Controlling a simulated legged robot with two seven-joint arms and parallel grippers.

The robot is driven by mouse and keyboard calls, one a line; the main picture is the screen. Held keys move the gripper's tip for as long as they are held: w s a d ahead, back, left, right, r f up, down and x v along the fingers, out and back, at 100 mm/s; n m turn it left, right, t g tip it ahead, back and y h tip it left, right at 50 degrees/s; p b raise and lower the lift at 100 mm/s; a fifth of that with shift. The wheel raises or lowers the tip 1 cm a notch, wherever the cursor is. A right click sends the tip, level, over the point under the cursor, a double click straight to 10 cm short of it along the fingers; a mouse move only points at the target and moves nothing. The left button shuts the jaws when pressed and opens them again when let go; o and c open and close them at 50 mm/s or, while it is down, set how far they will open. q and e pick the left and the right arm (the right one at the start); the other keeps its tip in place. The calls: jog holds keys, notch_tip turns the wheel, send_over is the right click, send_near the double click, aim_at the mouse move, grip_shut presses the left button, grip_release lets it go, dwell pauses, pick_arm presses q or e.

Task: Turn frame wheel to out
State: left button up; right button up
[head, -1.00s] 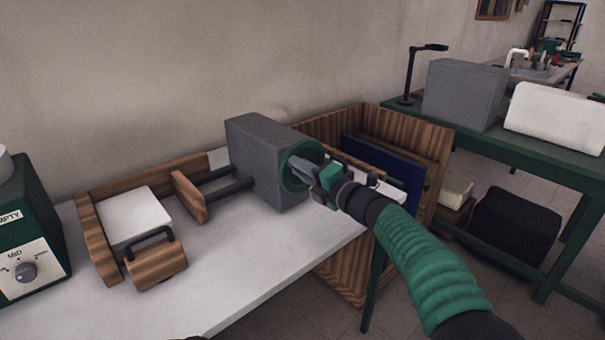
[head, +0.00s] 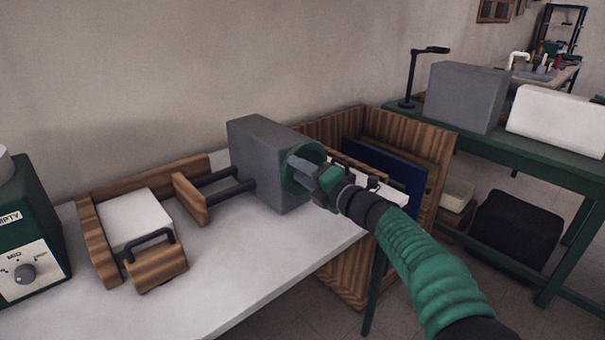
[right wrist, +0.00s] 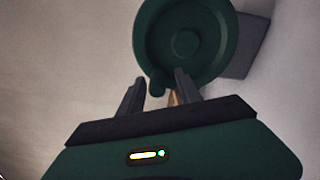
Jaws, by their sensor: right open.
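The green frame wheel (head: 312,152) is on the right end of a grey box (head: 262,165), which has two dark rods leading to a wooden block (head: 190,197). In the right wrist view the wheel (right wrist: 205,25) is a round dished disc with a central hub and a small knob (right wrist: 157,86) at its lower rim. My right gripper (head: 312,174) is at the wheel's face and hides part of it. In the right wrist view its fingers (right wrist: 159,80) are apart, with the knob between them; contact cannot be told. My left gripper is not in view.
The box stands on a white table (head: 240,260). A wooden tray holds a white block (head: 133,216) to its left, and a green dial unit (head: 30,240) stands farther left. A wooden crate (head: 440,180) is behind my arm. A green bench (head: 500,145) is at right.

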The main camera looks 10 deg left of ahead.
jog(key=v, duration=1.6)
jog(key=shift+s+d+p, duration=0.15)
jog(key=shift+d+p, duration=0.25)
jog(key=shift+f, duration=0.1)
